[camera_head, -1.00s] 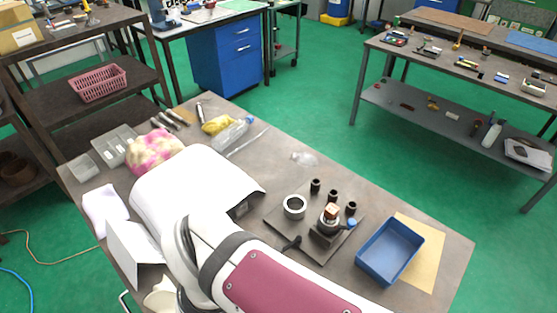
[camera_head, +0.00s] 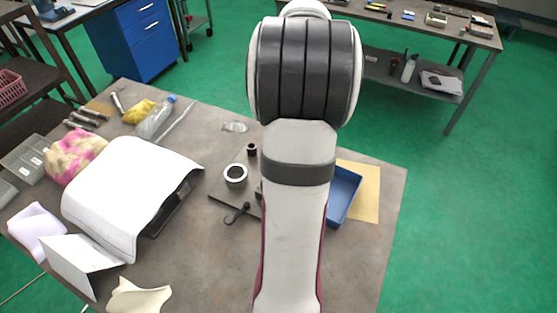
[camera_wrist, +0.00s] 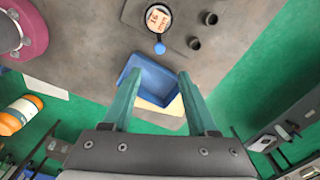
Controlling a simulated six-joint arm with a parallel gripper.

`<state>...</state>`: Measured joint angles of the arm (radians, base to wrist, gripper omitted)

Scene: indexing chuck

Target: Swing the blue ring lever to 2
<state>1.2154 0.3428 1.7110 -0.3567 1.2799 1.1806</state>
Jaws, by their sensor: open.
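The blue lever knob (camera_wrist: 160,48) shows in the wrist view at the near side of a dark ring around the chuck. The markings are too small to read surely, and I cannot tell which number the lever points at. My gripper (camera_wrist: 160,75) is open and empty, its two green fingers apart, below the knob in the picture and not touching it.
A blue bin (camera_head: 343,192) stands on a tan sheet (camera_head: 367,194) at the table's right. A white curved cover (camera_head: 125,190) lies left.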

